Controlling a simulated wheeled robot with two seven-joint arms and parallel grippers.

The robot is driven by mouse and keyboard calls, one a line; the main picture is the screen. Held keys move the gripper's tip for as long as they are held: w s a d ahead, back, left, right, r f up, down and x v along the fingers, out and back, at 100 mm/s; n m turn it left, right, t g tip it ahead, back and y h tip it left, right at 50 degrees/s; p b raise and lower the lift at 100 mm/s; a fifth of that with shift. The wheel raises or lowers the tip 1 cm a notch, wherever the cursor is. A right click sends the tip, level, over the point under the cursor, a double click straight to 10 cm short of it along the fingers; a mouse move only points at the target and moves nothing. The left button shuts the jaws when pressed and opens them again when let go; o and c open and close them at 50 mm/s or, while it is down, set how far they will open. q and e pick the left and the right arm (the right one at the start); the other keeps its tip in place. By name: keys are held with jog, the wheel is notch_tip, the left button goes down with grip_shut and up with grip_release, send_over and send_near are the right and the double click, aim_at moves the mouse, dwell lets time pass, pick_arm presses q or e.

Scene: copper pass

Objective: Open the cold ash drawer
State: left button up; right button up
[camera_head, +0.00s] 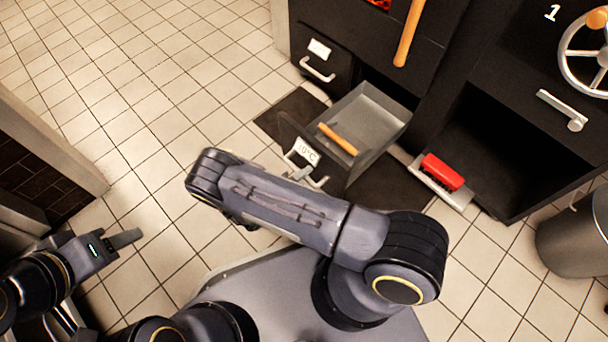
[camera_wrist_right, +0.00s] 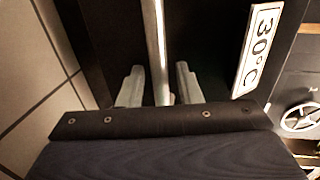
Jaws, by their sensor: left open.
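A dark-fronted metal drawer (camera_head: 377,112) stands pulled out of the black cabinet, low down. Its white label (camera_head: 306,151) reads 30°C and also shows in the right wrist view (camera_wrist_right: 258,48). A wooden-handled item (camera_head: 338,139) lies in it. My right gripper (camera_wrist_right: 157,72) is at this drawer's front; its two fingers stand apart, one on each side of the pale handle bar (camera_wrist_right: 156,35), with gaps visible. In the head view my right arm mostly hides this gripper. My left gripper (camera_head: 125,240) is open and empty above the floor at the left.
A second drawer (camera_head: 322,64), shut, with a handle and an unreadable label, sits left of the open one. A grey bin (camera_head: 572,238) stands far right. Tiled floor at left is clear.

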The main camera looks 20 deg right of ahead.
jog(key=p+v, duration=0.1)
jog(key=v, duration=0.6)
jog(key=shift+a+p, duration=0.2)
jog(key=shift+p, duration=0.2)
jog(key=shift+s, duration=0.1)
